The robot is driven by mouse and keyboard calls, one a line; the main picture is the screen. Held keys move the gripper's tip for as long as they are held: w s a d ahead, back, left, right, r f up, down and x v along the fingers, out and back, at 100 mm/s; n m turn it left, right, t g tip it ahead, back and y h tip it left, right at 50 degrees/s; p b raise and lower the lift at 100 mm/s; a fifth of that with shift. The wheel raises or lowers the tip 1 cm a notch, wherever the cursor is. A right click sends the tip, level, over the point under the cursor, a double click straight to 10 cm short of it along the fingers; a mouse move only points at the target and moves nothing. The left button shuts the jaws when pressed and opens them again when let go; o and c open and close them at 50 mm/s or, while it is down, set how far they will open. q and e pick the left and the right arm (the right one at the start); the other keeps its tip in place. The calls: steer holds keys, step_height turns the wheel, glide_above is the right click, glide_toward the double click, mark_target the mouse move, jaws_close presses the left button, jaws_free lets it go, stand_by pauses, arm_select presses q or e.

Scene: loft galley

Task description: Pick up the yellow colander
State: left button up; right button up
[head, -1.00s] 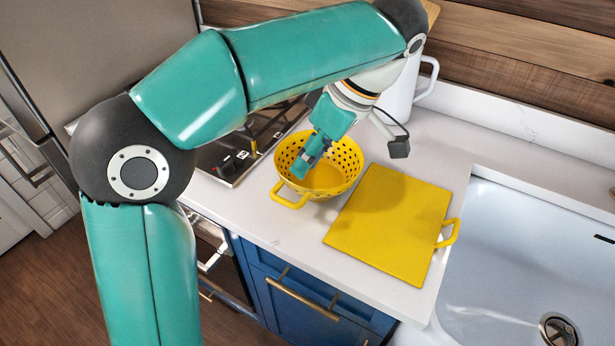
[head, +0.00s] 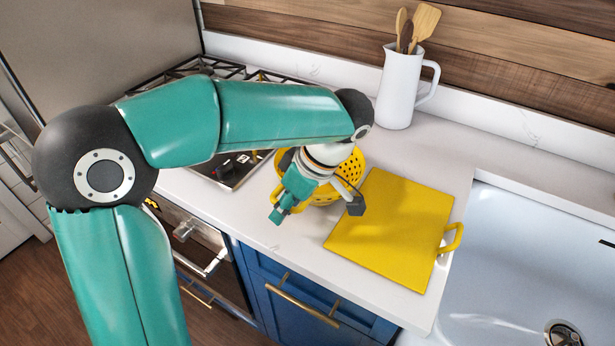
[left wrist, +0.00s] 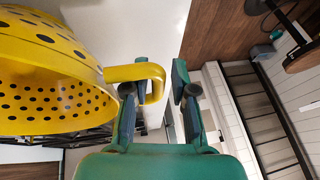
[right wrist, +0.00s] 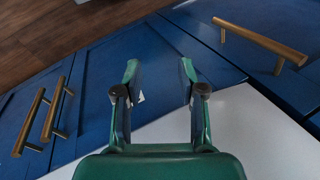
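The yellow colander (head: 354,166) stands upright on the counter, with its round holes showing. My left gripper (head: 279,213) and wrist hide much of its near side in the head view. In the left wrist view the colander (left wrist: 40,80) fills the left side, and its loop handle (left wrist: 152,70) reaches out toward the fingers. My left gripper is open there. The handle's outer end shows between the two fingertips, past the left finger; I cannot tell if it touches. My right gripper (right wrist: 157,85) is open and empty in the right wrist view, near blue cabinet fronts.
A yellow board (head: 385,235) with a handle lies right of the colander, beside the white sink (head: 520,250). A white pitcher (head: 398,90) holding wooden utensils stands at the back. The stove (head: 228,172) is to the left. Counter in front of the colander is clear.

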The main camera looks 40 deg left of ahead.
arm_select(q)
jaws_close()
stand_by(0.5)
